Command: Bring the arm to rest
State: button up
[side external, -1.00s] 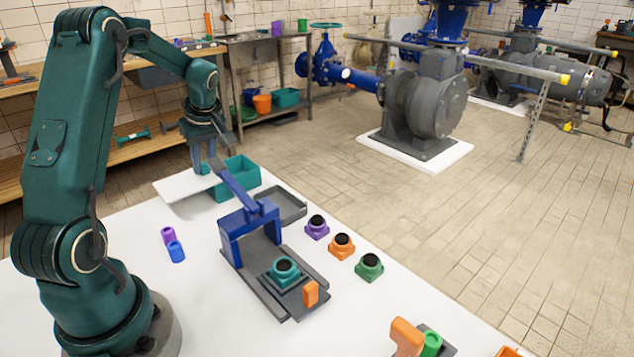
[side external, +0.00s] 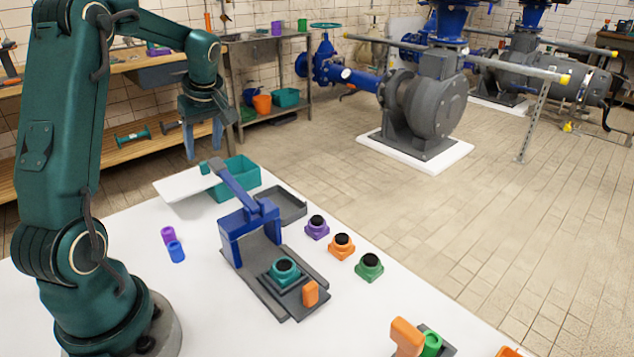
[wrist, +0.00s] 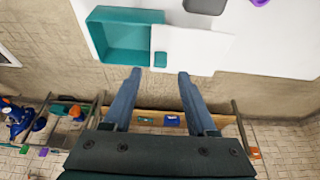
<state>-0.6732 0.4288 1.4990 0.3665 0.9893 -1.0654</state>
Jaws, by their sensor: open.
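My gripper (side external: 204,142) is open and empty, pointing down in the air above the far end of the white table (side external: 205,290). In the wrist view, my gripper (wrist: 156,72) shows two blue fingers spread apart with nothing between them. Below and near it are a teal open bin (side external: 240,176) and a white flat panel (side external: 186,186) beside the bin. The bin also shows in the wrist view (wrist: 125,42), where it looks empty. A small teal block (side external: 204,168) sits at the panel's edge.
A blue and grey press-like fixture (side external: 250,232) with a teal ring part (side external: 285,270) stands mid-table. Purple (side external: 317,228), orange (side external: 341,245) and green (side external: 369,267) black-topped pieces stand right of it. A grey tray (side external: 285,205) lies behind.

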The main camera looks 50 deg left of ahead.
jog(key=shift+w+d+r, duration=0.2)
jog(key=shift+w+d, duration=0.05)
jog(key=shift+w, duration=0.05)
jog(key=d+r+m+t, duration=0.45)
jog(key=d+r, duration=0.35)
jog(key=d, duration=0.6)
jog(key=s+d+f+m+h, duration=0.2)
jog(key=s+d+m, duration=0.3)
jog(key=d+m, duration=0.1)
jog(key=s+d+f+m+t+h, duration=0.1)
jog(key=s+d+f+m+h, duration=0.1)
jog(key=s+d+m, duration=0.3)
jog(key=d+m, duration=0.2)
jog(key=shift+s+d+h, duration=0.3)
